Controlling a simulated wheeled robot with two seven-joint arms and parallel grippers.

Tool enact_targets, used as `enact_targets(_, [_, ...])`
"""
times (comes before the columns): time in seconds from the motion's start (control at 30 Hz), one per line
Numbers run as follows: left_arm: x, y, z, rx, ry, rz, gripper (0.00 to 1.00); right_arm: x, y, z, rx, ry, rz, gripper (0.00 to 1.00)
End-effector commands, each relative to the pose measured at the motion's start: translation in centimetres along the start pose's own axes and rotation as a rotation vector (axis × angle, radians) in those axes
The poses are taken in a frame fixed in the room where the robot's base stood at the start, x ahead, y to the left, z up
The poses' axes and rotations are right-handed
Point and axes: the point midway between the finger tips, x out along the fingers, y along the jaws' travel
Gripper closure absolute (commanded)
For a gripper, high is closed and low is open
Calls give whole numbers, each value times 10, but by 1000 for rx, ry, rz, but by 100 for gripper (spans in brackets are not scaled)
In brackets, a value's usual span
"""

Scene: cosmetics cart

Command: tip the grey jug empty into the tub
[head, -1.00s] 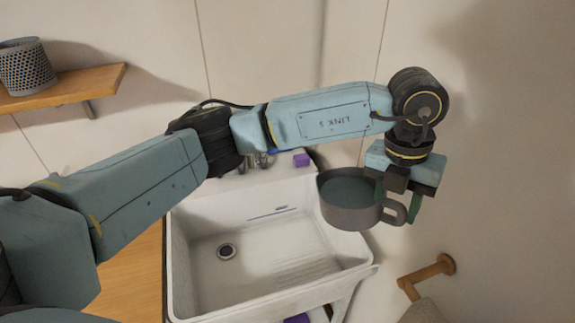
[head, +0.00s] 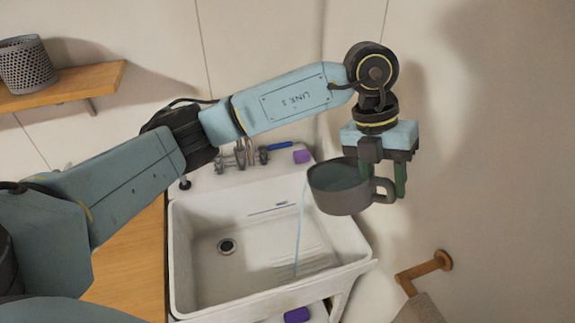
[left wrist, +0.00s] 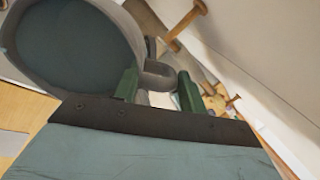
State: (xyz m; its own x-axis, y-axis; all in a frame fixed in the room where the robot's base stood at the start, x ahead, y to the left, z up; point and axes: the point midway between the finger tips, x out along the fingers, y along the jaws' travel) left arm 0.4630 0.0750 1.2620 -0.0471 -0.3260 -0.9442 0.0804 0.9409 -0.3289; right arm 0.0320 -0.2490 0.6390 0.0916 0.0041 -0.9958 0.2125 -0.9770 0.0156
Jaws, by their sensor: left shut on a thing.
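The grey jug (head: 338,200) is held above the right part of the white tub (head: 190,285). It is tilted a little to the left, and a thin stream of bluish liquid (head: 300,235) runs from its left rim down to the tub floor. Liquid still shows inside the jug. My left gripper (head: 384,185) is shut on the jug's handle at the jug's right side. In the left wrist view the jug (left wrist: 130,40) fills the upper left, with its handle between the green fingers (left wrist: 158,90). My right gripper is not in view.
Taps (head: 240,155), a blue item (head: 280,146) and a purple block (head: 302,156) are at the tub's back edge. A wooden shelf (head: 70,88) holds a perforated grey basket (head: 27,65). A wooden wall peg (head: 425,268) is at right. A wooden counter (head: 130,265) adjoins the tub's left.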

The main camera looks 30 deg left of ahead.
Motion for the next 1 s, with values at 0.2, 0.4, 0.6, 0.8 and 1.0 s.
enact_targets(0.2, [-9,4,0,0,0,-42,100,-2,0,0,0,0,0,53])
enact_targets(0.4, [-14,7,1,-1,2,-70,100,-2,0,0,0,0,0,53])
enact_targets(0.6, [-16,8,1,0,3,-84,100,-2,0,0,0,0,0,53])
enact_targets(0.8, [-19,10,1,1,3,-99,100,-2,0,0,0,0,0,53])
enact_targets(1.0, [-22,11,1,0,4,-112,100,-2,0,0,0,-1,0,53])
